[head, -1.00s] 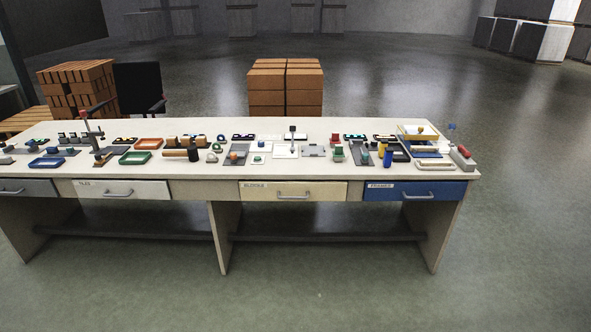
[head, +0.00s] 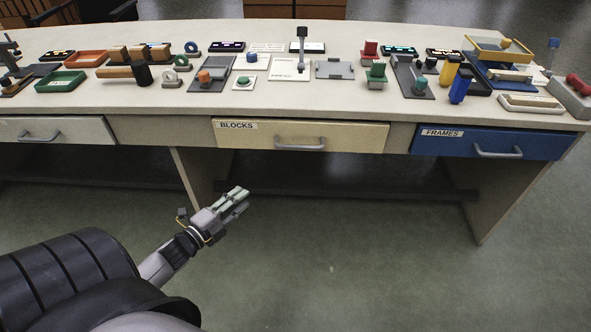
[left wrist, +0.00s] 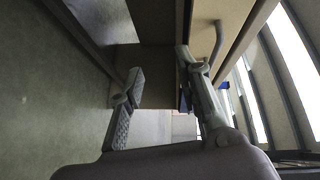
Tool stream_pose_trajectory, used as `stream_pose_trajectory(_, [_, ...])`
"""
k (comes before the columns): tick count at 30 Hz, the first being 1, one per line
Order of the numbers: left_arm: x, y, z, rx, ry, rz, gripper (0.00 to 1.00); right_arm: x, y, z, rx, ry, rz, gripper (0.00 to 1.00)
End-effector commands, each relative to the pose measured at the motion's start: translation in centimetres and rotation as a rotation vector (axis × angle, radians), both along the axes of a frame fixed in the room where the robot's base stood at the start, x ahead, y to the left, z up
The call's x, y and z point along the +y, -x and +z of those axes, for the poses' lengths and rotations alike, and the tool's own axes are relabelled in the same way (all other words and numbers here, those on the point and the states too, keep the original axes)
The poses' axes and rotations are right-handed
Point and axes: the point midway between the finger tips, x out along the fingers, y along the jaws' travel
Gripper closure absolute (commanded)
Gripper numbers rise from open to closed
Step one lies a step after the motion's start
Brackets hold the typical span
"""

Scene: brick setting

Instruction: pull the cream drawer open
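The cream drawer (head: 350,137), labelled BLOCKS, is in the middle of the table front in the head view and looks shut. Its grey bar handle (head: 300,144) is at its centre. My left gripper (head: 241,198) is in front of and below the drawer's left part, apart from it. In the left wrist view my left gripper (left wrist: 160,68) has its fingers spread with nothing between them. A tan drawer front (left wrist: 232,18) with a grey handle (left wrist: 217,42) shows there beyond the right finger, probably the cream drawer. My right gripper is in neither view.
The blue drawer (head: 540,145), labelled FRAMES, is to the right, and a pale drawer (head: 80,129) to the left. The tabletop (head: 190,112) holds several trays, blocks and fixtures. A table leg panel (head: 196,170) stands behind my gripper. The floor in front is clear.

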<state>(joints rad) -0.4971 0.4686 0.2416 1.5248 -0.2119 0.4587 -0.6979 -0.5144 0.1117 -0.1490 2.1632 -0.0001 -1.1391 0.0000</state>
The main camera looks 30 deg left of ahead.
Motion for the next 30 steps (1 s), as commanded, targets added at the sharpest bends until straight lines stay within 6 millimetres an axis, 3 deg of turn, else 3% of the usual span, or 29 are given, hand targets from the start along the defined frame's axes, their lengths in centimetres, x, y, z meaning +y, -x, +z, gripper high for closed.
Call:
stream_pose_trajectory(6, [-1.8,-1.1,5.3,-0.213,-0.223,-0.144,0.69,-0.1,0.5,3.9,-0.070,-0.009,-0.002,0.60])
stream_pose_trajectory(9, [-2.3,-1.3,6.7,-0.250,-0.263,-0.169,0.69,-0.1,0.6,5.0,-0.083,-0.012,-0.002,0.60])
stream_pose_trajectory(17, [-3.1,-4.3,7.6,-0.264,-0.274,-0.175,0.69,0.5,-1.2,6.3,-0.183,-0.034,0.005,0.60])
stream_pose_trajectory(30, [-5.4,-13.6,8.8,-0.262,-0.269,-0.173,0.69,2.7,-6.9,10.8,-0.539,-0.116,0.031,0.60])
